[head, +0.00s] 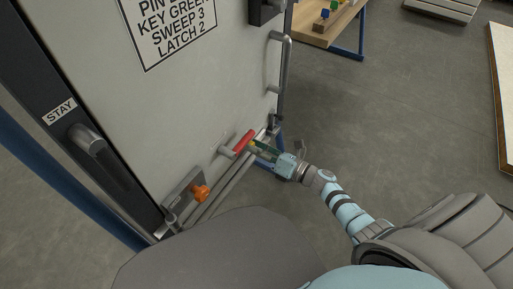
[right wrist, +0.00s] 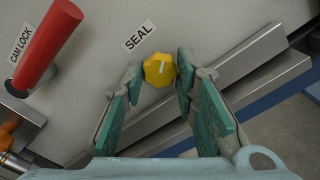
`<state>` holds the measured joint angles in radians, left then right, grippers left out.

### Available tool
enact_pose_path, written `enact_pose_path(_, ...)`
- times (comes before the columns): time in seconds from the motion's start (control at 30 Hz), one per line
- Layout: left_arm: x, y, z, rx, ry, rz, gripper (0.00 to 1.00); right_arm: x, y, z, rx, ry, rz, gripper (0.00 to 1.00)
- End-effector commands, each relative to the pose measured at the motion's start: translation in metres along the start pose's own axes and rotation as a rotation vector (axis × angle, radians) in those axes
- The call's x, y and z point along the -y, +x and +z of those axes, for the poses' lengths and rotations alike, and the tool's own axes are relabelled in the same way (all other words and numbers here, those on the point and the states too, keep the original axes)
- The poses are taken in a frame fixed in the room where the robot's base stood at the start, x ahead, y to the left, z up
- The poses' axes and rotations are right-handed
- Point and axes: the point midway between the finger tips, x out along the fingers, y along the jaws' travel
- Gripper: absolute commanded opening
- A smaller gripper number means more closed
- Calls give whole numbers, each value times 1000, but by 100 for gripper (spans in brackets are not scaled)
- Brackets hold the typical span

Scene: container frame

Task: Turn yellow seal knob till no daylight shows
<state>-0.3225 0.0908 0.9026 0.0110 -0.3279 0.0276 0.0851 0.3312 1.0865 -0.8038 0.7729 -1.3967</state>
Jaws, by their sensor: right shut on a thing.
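The yellow seal knob (right wrist: 159,69) sits on the grey door panel beside a label reading SEAL in the right wrist view. It carries a pale pointer line that stands nearly upright in that view. My right gripper (right wrist: 158,78) is shut on the knob, one green finger on each side of it. In the head view my right gripper (head: 257,148) reaches the lower right part of the door, and the knob is mostly hidden there. Whether daylight shows at the door's bottom edge cannot be told. My left gripper is not in view.
A red cam lock handle (right wrist: 50,42) sticks out left of the knob. An orange knob (head: 200,193) is at the door's lower left. A long metal bar (right wrist: 225,70) runs along the door's bottom edge. A vertical grey handle (head: 284,80) is above.

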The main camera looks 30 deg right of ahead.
Motion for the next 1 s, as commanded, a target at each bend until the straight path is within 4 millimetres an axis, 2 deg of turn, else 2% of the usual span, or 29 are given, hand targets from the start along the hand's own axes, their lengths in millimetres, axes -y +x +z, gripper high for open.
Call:
enact_pose_path(0.2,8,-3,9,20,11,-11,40,0,0,1,0,201,-2,0)
enact_pose_path(0.77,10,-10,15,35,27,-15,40,-1,0,2,1,733,-1,0)
enact_pose_path(1.0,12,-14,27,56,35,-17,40,-2,0,2,2,960,-2,0)
